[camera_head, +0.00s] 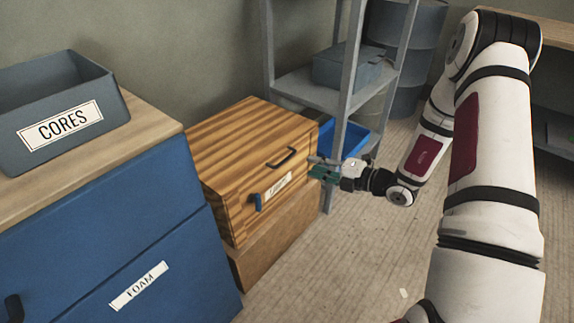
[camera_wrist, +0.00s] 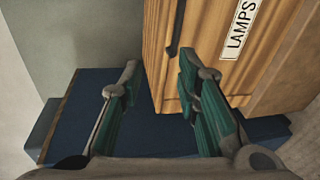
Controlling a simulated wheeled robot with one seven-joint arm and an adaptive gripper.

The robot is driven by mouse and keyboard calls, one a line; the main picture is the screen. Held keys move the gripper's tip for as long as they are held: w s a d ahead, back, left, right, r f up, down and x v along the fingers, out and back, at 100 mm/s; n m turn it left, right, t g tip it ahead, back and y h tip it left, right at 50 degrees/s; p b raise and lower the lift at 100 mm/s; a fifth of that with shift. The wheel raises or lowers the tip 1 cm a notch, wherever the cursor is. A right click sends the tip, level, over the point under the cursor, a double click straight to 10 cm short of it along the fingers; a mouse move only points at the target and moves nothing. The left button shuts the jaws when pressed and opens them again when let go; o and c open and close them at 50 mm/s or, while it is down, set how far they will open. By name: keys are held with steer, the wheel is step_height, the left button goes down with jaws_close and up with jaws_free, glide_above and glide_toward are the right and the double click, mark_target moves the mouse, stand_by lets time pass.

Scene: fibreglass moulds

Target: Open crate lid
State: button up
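The wooden crate (camera_head: 225,165) has striped grain and sits on a brown box, and its lid (camera_head: 250,125) looks closed. A dark handle (camera_head: 282,158) lies near the lid's front edge. In the wrist view the label (camera_wrist: 240,28) reads LAMPS, and the dark handle (camera_wrist: 176,32) shows at the crate's edge. My gripper (camera_head: 318,169) is at the crate's front right corner. In the wrist view my gripper (camera_wrist: 157,85) has its green-padded fingers apart, with nothing held; contact with the crate is unclear.
A blue cabinet (camera_head: 160,235) with a grey CORES bin (camera_head: 68,140) on top stands left of the crate. A grey shelf rack (camera_head: 350,90) with a blue tray (camera_head: 345,139) stands behind my gripper. The floor in front of the crate is mostly clear.

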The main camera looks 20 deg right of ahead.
mark_target(287, 159)
steer(key=shift+m+t+h, duration=0.4)
steer(key=shift+m+h, duration=0.1)
steer(key=shift+m, duration=0.4)
steer(key=f+b+x, duration=0.1)
steer(key=x, duration=0.3)
steer(key=d+b+x, duration=0.1)
steer(key=b+x, duration=0.1)
steer(key=x, duration=0.3)
steer(key=f+b+x, duration=0.1)
steer(key=x, duration=0.3)
steer(key=shift+w+f, duration=0.35)
steer(key=shift+w, duration=0.15)
jaws_close()
